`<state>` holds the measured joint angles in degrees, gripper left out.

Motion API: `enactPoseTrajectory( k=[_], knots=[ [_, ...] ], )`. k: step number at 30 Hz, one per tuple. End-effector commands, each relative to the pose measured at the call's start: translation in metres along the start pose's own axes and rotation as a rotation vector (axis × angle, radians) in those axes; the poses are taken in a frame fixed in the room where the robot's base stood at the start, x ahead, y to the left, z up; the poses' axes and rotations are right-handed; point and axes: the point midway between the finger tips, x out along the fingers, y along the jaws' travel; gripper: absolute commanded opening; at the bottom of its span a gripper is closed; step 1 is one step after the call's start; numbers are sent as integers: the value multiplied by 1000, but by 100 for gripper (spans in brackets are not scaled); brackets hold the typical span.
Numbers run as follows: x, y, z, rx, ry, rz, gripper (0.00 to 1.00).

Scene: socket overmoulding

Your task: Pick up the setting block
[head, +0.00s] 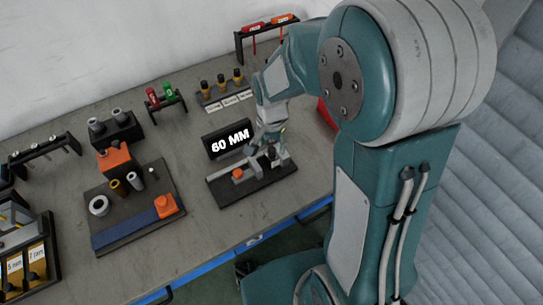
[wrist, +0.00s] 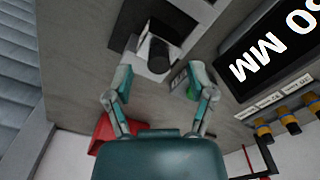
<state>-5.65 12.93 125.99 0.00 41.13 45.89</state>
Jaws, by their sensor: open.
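A small grey and dark block (wrist: 155,55) lies just beyond my fingertips in the wrist view; it may be the setting block, but no label shows. My gripper (wrist: 160,86) is open, its two teal fingers spread with a gap between them and nothing held. In the head view my gripper (head: 267,143) is low over the right part of a dark base plate (head: 225,199). The plate carries a grey bar and an orange knob (head: 238,173). My gripper and wrist partly hide the right end of this fixture.
A black "60 MM" sign (head: 229,141) stands just behind the plate. Yellow-and-black tools (head: 221,82) stand in a rack farther back. A red object (wrist: 113,130) is near my gripper. Another fixture plate (head: 125,237) lies to the left, with bare table between.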

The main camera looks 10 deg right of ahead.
Motion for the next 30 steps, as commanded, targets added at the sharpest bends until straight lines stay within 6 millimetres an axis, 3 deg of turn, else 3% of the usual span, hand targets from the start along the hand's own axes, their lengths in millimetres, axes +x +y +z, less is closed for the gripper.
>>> enactPoseTrajectory(
  k=[4, 11, 12, 16, 17, 30],
  knots=[
    [17, 0, 0, 0, -1, 1, 71],
    [19, 0, 0, -1, 1, -1, 71],
    [19, 0, 0, -1, 1, -1, 66],
    [18, 0, 0, -1, 1, -1, 8],
    [18, 0, 0, -1, 1, -1, 0],
    [16, 0, 0, -1, 1, -1, 0]
  ],
)
